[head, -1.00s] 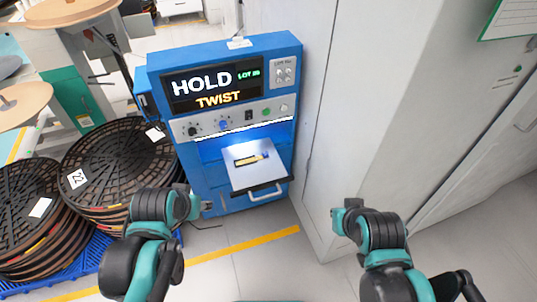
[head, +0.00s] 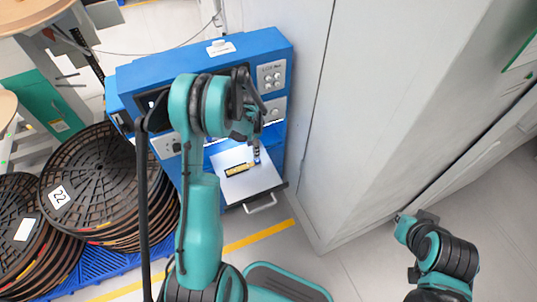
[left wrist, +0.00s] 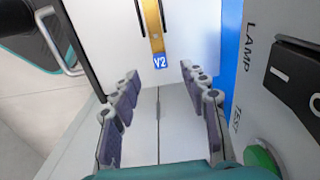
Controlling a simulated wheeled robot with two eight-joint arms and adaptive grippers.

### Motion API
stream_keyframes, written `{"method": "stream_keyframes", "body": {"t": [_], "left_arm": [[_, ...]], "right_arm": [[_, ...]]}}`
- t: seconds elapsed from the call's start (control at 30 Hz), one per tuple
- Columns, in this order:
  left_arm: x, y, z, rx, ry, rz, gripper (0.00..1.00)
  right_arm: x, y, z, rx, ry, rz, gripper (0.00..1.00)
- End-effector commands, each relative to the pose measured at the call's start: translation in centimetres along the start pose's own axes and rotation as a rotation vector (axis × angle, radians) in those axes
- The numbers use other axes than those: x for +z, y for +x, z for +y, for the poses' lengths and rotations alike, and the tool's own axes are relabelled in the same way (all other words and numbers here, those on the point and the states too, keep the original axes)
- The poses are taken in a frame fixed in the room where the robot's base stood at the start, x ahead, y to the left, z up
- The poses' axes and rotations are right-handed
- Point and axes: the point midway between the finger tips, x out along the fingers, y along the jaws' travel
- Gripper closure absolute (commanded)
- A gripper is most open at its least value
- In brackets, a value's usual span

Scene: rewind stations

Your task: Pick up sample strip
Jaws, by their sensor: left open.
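The sample strip (head: 240,169) is a thin yellow piece with dark edging, lying flat on the pulled-out tray (head: 258,187) of the blue machine. In the left wrist view the strip (left wrist: 152,25) runs from the top edge to a blue end marked V2. My left gripper (head: 256,152) is over the strip's right end in the head view. In the left wrist view its two padded fingers (left wrist: 160,78) are apart with nothing between them, and the V2 end is just beyond the fingertips. My right gripper (head: 408,226) is at the lower right, away from the machine; its jaws are unclear.
The blue machine (head: 135,78) stands against a tall grey cabinet (head: 350,120) on the right. Stacks of black reels (head: 105,185) sit on a blue pallet (head: 95,264) at the left. A lamp-test panel (left wrist: 262,95) is close to the right finger.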

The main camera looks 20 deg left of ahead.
Motion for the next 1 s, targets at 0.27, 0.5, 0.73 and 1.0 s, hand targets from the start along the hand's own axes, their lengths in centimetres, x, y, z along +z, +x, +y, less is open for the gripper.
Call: {"method": "stream_keyframes", "body": {"t": [0.27,0.5,0.73,1.0], "left_arm": [[0.3,3.2,-0.3,0.015,0.021,-0.010,0.55],[0.5,5.5,-0.1,0.014,0.020,-0.009,0.55],[0.7,8.9,0.1,0.014,0.019,-0.009,0.55],[0.7,9.0,0.1,0.013,0.019,-0.009,0.60]], "right_arm": [[0.4,0.5,0.0,0.000,0.000,0.000,1.00],[1.1,1.5,0.0,0.000,0.000,0.000,1.00],[2.1,3.0,0.0,0.000,0.000,0.000,1.00],[2.0,2.9,0.0,0.000,0.000,0.000,1.00]]}}
